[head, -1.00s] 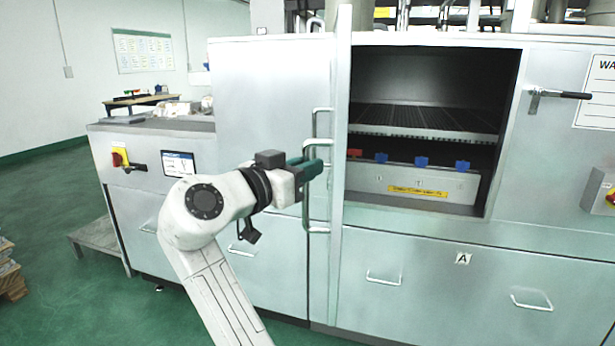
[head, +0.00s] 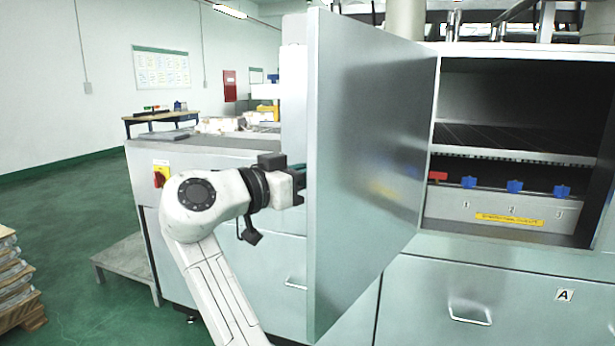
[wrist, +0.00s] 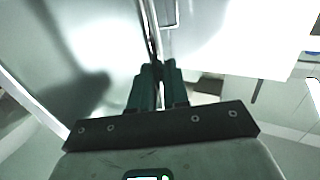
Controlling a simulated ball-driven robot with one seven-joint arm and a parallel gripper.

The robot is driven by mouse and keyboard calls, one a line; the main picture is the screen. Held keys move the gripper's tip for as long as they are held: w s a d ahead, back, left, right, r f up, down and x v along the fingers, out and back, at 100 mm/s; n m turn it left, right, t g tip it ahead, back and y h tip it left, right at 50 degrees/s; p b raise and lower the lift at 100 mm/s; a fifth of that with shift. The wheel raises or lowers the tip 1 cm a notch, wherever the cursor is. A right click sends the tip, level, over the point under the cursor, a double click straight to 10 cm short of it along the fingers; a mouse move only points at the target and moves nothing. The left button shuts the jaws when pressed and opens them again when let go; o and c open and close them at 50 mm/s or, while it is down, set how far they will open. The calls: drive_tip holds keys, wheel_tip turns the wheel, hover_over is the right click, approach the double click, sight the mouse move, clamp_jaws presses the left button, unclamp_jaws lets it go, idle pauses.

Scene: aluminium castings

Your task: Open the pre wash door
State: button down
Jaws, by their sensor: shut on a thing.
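The pre wash door (head: 370,150) is a tall flat metal panel. In the head view it stands swung out from the machine, hinged at the left side of a dark chamber opening, with its inner face towards me. My gripper (head: 298,182) is at the door's left, on its outer side. The door panel hides the fingertips and handle there. In the wrist view my gripper (wrist: 158,70) has its green fingers shut around the metal handle bar (wrist: 151,30), with the door's reflective face beside it.
The open chamber (head: 520,105) holds a rack, with one red and several blue clips on a front panel below. A drawer handle (head: 470,315) projects at lower right. A low platform (head: 128,258) and a stacked pallet (head: 20,290) stand on the left; green floor lies between them.

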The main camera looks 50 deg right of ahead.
drive_tip(key=shift+w+d, duration=0.1)
drive_tip(key=shift+d, duration=0.35)
drive_tip(key=c, duration=1.5)
unclamp_jaws()
drive_tip(key=shift+o, duration=1.3)
drive_tip(key=shift+d, duration=0.35)
drive_tip(key=a, duration=0.3)
drive_tip(key=w+a, duration=0.1)
drive_tip(key=a, duration=0.7)
drive_tip(key=shift+w+a, duration=0.1)
drive_tip(key=shift+w, duration=0.05)
